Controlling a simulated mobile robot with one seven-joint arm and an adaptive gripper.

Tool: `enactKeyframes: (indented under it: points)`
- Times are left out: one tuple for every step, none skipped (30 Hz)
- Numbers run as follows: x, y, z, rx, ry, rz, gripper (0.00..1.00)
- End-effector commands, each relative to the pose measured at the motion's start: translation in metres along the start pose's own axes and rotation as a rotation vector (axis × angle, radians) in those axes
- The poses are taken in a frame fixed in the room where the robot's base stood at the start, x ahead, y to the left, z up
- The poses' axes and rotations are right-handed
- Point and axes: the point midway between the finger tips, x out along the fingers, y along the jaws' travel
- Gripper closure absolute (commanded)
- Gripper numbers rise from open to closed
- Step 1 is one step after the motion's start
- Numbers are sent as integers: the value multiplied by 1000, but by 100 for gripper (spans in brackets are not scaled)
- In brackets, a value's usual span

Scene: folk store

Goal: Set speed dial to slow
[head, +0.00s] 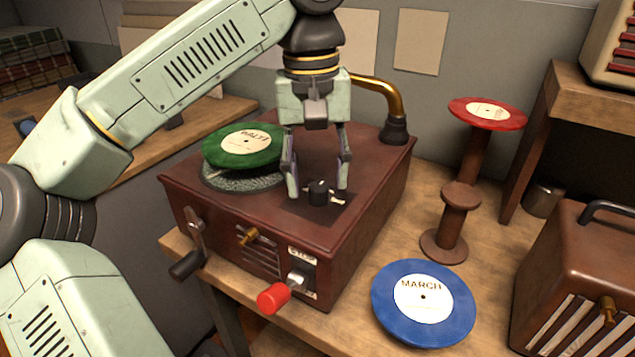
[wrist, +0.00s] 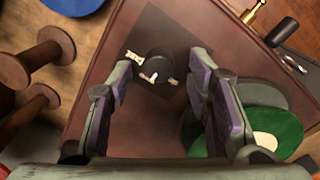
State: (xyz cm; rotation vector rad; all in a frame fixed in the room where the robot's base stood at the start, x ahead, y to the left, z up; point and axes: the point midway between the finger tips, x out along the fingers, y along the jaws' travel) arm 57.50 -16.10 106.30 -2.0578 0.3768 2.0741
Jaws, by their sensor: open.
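The speed dial (head: 320,191) is a small black knob on a dark square plate on top of the brown record player (head: 370,190). Pale markers show beside it, but I cannot read its setting. My gripper (head: 318,180) points down over the dial, its two fingers apart on the dial's left and right. The wrist view also shows the dial (wrist: 158,65) just ahead of and between the open fingers (wrist: 162,78). I cannot tell whether either finger touches it.
A green record (head: 245,145) lies on the turntable, left of my gripper. A brass horn arm (head: 380,90) rises behind. A red-handled lever (head: 274,297) and a crank (head: 187,264) project in front. A blue record (head: 423,303) and a wooden stand (head: 446,245) are right.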

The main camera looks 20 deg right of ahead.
Motion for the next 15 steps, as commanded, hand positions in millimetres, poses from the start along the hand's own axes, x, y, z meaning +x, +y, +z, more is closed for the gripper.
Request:
enactKeyframes:
  points:
    - [6,0,0,1,-1,0,54]
    - [9,0,0,0,0,1,54]
    - [12,0,0,1,0,0,54]
    - [14,0,0,1,0,0,54]
    - [16,0,0,1,0,0,54]
    - [18,0,0,1,0,0,54]
    - [18,0,0,0,0,0,54]
    - [19,0,0,0,0,0,54]
    - [20,0,0,0,0,0,54]
    - [20,0,0,0,1,0,54]
    - [20,0,0,-1,1,0,54]
    - [20,0,0,-1,1,0,54]
    - [20,0,0,-1,1,0,54]
    - [20,0,0,-1,1,0,54]
    - [19,0,0,-1,1,0,55]
